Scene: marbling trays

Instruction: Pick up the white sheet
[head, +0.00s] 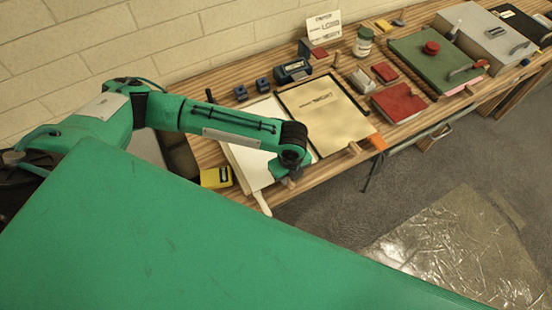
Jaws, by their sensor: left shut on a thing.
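The white sheet (248,158) lies on the wooden bench, left of a tray with a cream surface (325,112). My left arm crosses over it and hides its middle. My left gripper (284,177) is at the sheet's front right part, by the bench's front edge, and is shut on the sheet. The fingertips are small and partly hidden by the wrist. The sheet looks flat on the bench. My right gripper is not in view.
A yellow block (216,177) is left of the sheet. Dark blue blocks and a blue box (292,70) stand behind it. A red book (398,102), a green board (434,60) and a grey case (486,38) are to the right. Clear plastic (455,255) covers some floor.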

